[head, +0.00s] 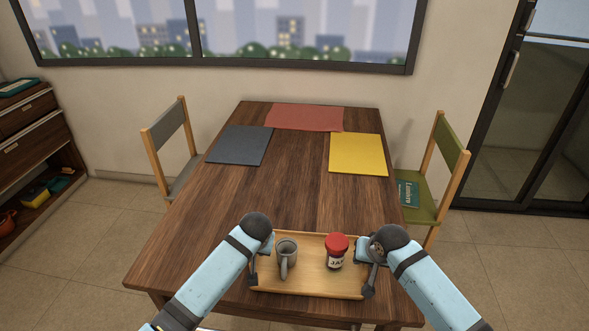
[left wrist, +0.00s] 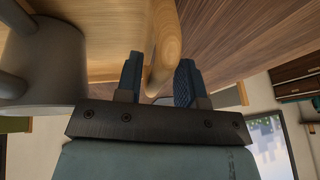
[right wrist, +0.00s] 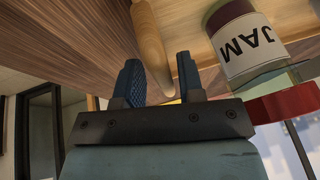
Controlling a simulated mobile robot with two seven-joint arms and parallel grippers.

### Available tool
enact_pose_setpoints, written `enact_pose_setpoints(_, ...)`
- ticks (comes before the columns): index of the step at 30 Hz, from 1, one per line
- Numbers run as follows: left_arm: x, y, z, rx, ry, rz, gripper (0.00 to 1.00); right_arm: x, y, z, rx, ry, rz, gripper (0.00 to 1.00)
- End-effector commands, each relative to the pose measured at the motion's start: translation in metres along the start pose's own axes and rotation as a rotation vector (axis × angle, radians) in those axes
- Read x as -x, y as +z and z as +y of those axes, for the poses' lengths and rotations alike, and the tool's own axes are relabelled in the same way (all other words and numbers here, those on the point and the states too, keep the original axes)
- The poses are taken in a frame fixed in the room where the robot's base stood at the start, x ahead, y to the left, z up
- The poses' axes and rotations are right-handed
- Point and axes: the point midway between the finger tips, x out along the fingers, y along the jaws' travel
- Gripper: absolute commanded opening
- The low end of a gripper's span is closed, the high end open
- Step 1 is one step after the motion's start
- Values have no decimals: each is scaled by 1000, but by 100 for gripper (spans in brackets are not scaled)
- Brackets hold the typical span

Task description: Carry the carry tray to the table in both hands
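The wooden carry tray (head: 310,284) is at the near end of the brown table (head: 270,200) and looks level; it appears to rest on the tabletop. A grey mug (head: 287,258) and a red-lidded jam jar (head: 336,251) stand upright on it. My left gripper (head: 262,262) is at the tray's left side, its fingers either side of the tray's edge (left wrist: 164,45), with slight gaps showing. My right gripper (head: 368,268) is at the right side, likewise around the edge (right wrist: 150,45) with a gap showing. The jar (right wrist: 245,45) shows close by in the right wrist view.
A grey mat (head: 240,145), a red mat (head: 305,117) and a yellow mat (head: 358,153) lie at the table's far half. The table's middle is clear. A grey chair (head: 168,140) stands left; a green chair (head: 438,180) with a book (head: 408,194) stands right.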

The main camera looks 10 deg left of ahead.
Motion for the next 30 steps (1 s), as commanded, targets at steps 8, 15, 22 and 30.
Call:
enact_pose_setpoints(8, 2, 0, 2, -2, 5, 2, 40, 1, 0, -3, 2, -5, 0, 40)
enact_pose_setpoints(15, 28, -1, 3, -1, 7, 5, 40, 1, 0, -4, 2, -6, 0, 40)
enact_pose_setpoints(22, 78, -1, 3, -1, 6, 5, 40, 1, 0, -4, 2, -6, 0, 40)
enact_pose_setpoints(30, 116, 0, 2, -1, 5, 3, 40, 1, 0, -4, 2, -6, 0, 40)
